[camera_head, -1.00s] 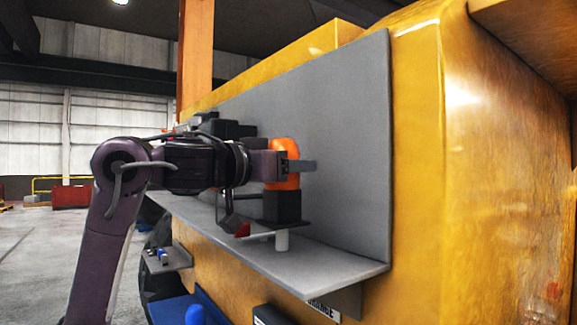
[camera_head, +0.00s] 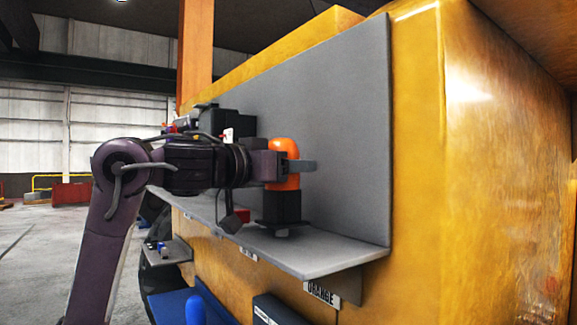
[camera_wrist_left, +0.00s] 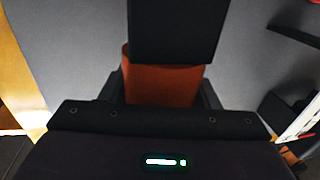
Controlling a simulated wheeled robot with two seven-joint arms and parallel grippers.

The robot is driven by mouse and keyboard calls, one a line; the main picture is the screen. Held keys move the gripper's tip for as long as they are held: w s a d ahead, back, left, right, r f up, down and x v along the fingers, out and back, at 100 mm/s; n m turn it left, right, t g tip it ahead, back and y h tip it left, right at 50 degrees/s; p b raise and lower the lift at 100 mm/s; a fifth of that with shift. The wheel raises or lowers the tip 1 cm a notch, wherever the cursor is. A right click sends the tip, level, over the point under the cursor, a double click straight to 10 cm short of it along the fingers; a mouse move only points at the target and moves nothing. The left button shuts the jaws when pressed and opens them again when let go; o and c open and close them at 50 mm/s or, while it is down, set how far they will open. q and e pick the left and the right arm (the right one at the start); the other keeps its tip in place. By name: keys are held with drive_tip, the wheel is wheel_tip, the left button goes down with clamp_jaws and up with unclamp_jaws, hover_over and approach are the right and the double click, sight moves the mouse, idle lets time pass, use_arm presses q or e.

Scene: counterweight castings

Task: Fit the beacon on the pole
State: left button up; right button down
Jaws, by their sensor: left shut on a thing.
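The beacon has an orange dome (camera_head: 286,152) on a black base (camera_head: 282,206) and is upright. My left gripper (camera_head: 292,167) is shut around the orange dome from the left side. A short pale stub, the visible part of the pole (camera_head: 282,233), shows directly under the black base, above the grey shelf (camera_head: 300,257). The rest of the pole is hidden, and I cannot tell how far the base sits over it. In the left wrist view the orange dome (camera_wrist_left: 160,85) is between the fingers, with the black base (camera_wrist_left: 178,30) above it in the picture. My right gripper is not in view.
A grey back panel (camera_head: 340,130) rises behind the beacon against the yellow casting (camera_head: 500,180). A small red item (camera_head: 243,215) is on the shelf left of the base. An "ORANGE" label (camera_head: 322,292) hangs below the shelf. The shelf's right end is clear.

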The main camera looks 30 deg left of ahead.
use_arm(q)
drive_tip(key=shift+f+b, duration=0.8)
drive_tip(key=shift+f, duration=0.15)
drive_tip(key=o, duration=1.3)
drive_tip(key=shift+c, duration=0.2)
drive_tip(key=shift+s, duration=0.1)
drive_tip(key=shift+s+a, duration=0.1)
drive_tip(key=shift+s, duration=0.2)
drive_tip(key=b+v, duration=0.2)
drive_tip(key=v, duration=0.5)
